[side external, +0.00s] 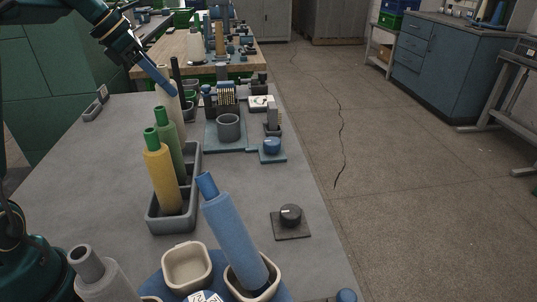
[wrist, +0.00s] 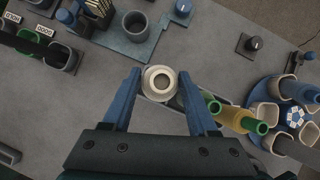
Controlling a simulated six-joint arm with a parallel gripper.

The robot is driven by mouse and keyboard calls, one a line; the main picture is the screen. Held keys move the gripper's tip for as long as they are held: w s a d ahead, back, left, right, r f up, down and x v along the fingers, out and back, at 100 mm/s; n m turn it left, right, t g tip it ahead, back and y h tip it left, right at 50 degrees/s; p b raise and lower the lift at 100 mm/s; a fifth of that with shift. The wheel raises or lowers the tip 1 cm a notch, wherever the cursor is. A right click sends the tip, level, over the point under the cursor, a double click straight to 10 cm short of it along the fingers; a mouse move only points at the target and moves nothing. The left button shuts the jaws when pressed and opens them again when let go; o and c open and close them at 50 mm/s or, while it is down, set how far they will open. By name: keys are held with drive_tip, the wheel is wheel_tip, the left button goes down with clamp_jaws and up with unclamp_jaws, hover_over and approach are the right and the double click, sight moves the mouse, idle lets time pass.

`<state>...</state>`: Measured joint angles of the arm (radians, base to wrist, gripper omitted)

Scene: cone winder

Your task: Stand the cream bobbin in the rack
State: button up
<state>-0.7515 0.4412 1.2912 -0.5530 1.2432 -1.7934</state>
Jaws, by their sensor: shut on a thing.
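The cream bobbin (side external: 171,101) is upright at the far end of the grey rack (side external: 154,226), behind the green bobbin (side external: 166,139). In the wrist view its round top (wrist: 160,82) is between the blue fingers of my gripper (wrist: 161,80). My gripper (side external: 160,78) is shut on the cream bobbin and reaches down from the upper left in the side view. The yellow bobbin (side external: 161,178) stands in the near part of the rack. The cream bobbin's lower end is hidden, so I cannot tell whether it rests on the rack floor.
A blue bobbin (side external: 232,233) leans in a cream cup on a round blue carousel (wrist: 283,94) near the front. A black knob (side external: 290,214) is to its right. A grey cup (side external: 228,127) and a blue button (side external: 271,146) are right of the rack.

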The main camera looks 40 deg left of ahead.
sight(168, 103)
drive_tip(key=shift+f, duration=0.1)
drive_tip(key=shift+f, duration=1.45)
drive_tip(key=shift+f, duration=0.7)
drive_tip(key=shift+f, duration=0.4)
idle(0.4)
drive_tip(key=o, duration=1.3)
drive_tip(key=shift+o, duration=0.2)
